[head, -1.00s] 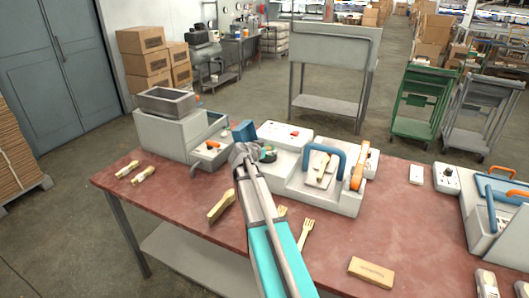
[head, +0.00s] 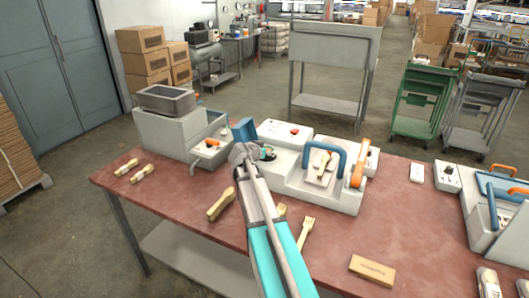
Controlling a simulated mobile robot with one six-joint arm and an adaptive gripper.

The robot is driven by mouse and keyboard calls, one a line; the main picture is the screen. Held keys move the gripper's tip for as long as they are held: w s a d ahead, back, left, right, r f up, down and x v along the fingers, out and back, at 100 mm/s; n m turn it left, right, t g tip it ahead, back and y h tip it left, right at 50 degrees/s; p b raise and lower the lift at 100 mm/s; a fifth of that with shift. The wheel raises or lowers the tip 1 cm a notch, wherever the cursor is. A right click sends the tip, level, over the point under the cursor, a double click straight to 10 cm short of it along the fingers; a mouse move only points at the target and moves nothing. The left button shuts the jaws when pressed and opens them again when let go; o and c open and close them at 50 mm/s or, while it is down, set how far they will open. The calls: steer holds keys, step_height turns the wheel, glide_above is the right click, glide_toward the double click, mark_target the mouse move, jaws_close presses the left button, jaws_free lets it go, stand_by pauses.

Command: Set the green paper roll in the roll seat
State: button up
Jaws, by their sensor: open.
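My arm reaches up from the bottom, and its wrist hides much of the spot where it works. My gripper (head: 266,150) is small and dark, open, at the left part of the white press machine (head: 330,196). A small patch of green (head: 270,156), seemingly the green paper roll, shows right at the fingers. It is mostly hidden, and I cannot tell whether it rests on the machine or touches a finger. The roll seat cannot be made out; a blue block (head: 244,130) stands just behind my wrist.
A blue handle (head: 327,153) and an orange lever (head: 358,163) rise right of my gripper. A grey machine with a metal hopper (head: 166,100) stands left. Wooden cutlery (head: 221,204) and a wooden block (head: 371,271) lie on the red table (head: 185,215).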

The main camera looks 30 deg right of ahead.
steer(key=shift+r, duration=0.1)
steer(key=shift+r+p, duration=0.65)
steer(key=shift+p, duration=0.1)
steer(key=p+v, duration=0.4)
steer(key=v, duration=0.8)
steer(key=shift+w+f, duration=0.1)
